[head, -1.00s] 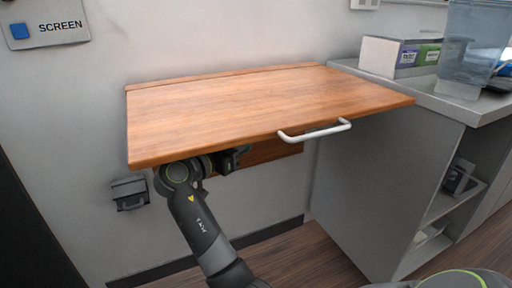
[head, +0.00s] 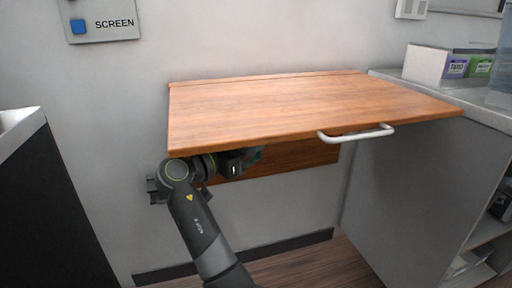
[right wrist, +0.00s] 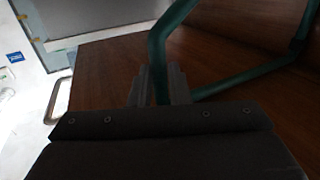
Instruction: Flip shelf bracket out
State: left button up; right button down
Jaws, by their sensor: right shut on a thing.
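The wooden shelf (head: 300,108) stands out level from the wall, with a white bar handle (head: 357,134) on its front edge. A wooden panel (head: 295,158) shows on the wall below it. My right gripper (head: 240,162) is under the shelf's left part, partly hidden by the arm. In the right wrist view, my right gripper (right wrist: 160,85) is shut on a green tube of the shelf bracket (right wrist: 175,20), against brown wood. Only a small green bit of the bracket (head: 257,153) shows in the head view. The handle also shows in the right wrist view (right wrist: 58,98). My left gripper is not in view.
A grey cabinet (head: 405,185) with a worktop stands right of the shelf. A box (head: 440,66) is on the worktop. A dark unit (head: 45,200) stands at the left. A SCREEN sign (head: 104,21) is on the wall. The floor below the shelf is clear.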

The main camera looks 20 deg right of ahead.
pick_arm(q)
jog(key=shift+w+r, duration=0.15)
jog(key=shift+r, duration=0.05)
pick_arm(e)
jog(key=shift+w+a+r+t, duration=0.2)
jog(key=shift+w+r+t, duration=0.1)
jog(key=shift+w, duration=0.15)
jog(key=c, duration=1.7)
grip_release()
jog(key=shift+c, duration=0.2)
jog(key=o, duration=0.4)
jog(key=shift+w+a+f+n, duration=0.15)
jog(key=shift+w+f+n, duration=0.2)
jog(key=shift+w, duration=0.2)
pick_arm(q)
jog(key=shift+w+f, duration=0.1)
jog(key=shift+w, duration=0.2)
pick_arm(e)
jog(key=shift+s, duration=0.15)
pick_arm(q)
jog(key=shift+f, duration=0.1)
pick_arm(e)
jog(key=shift+f, duration=0.1)
